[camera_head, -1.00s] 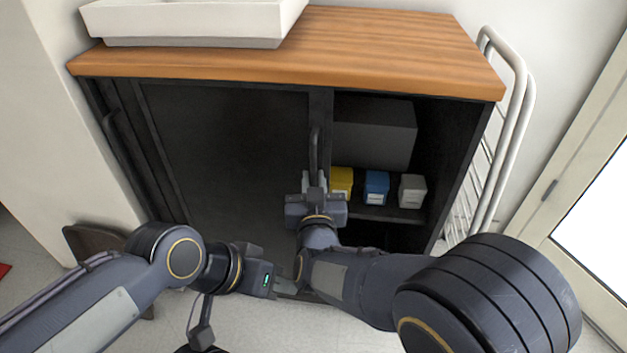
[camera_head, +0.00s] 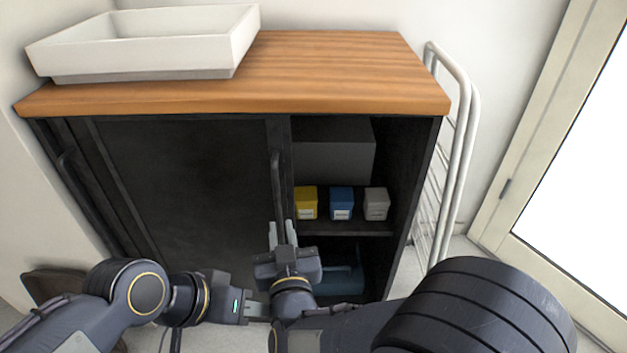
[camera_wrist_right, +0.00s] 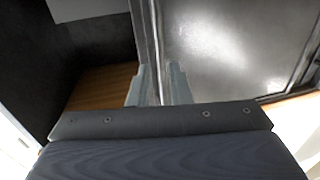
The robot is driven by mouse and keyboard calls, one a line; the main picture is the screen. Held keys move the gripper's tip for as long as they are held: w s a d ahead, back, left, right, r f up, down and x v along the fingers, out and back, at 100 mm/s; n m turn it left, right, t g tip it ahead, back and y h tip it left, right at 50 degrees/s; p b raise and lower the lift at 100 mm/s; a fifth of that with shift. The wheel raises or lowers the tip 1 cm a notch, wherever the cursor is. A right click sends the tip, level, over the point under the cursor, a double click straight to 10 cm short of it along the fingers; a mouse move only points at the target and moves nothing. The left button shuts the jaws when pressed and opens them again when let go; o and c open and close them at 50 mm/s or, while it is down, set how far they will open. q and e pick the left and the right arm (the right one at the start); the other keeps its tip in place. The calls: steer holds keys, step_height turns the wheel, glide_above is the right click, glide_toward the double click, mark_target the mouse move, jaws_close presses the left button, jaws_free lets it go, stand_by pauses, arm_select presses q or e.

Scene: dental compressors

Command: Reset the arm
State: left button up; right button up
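My right gripper (camera_head: 281,234) points up at the lower end of the black vertical handle (camera_head: 276,180) on the cabinet's sliding door (camera_head: 180,185). Its two pale fingers are apart; in the right wrist view the fingers (camera_wrist_right: 157,85) stand either side of the handle line, with no clear grip on it. My left gripper (camera_head: 258,310) is low in the head view, pointing right, close to my right wrist. Its fingertips are partly hidden there, so its opening is unclear.
The right side of the cabinet is open, with yellow (camera_head: 306,203), blue (camera_head: 341,204) and white (camera_head: 376,204) boxes on a shelf. A white basin (camera_head: 145,45) is on the wooden top (camera_head: 330,75). A white rack (camera_head: 455,140) stands right.

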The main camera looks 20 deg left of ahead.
steer(key=w+d+r+m+g+h, duration=0.1)
steer(key=w+d+r+m+g, duration=0.15)
steer(key=d, duration=0.85)
steer(key=w+d+r+m+g, duration=0.1)
steer(key=d+r+m+g, duration=0.15)
steer(key=d, duration=0.95)
steer(key=s+d+f+m+g+h, duration=0.1)
steer(key=s+d+f+g+h, duration=0.15)
steer(key=s+d, duration=0.7)
steer(key=s+d+f+m+g+h, duration=0.2)
steer(key=s+d+f+g, duration=0.1)
steer(key=s+d, duration=0.65)
step_height(320, 180, up, 32)
steer(key=p, duration=3.2)
steer(key=shift+a+r+n+p, duration=0.15)
steer(key=shift+a+n+p, duration=0.15)
steer(key=shift+a, duration=0.15)
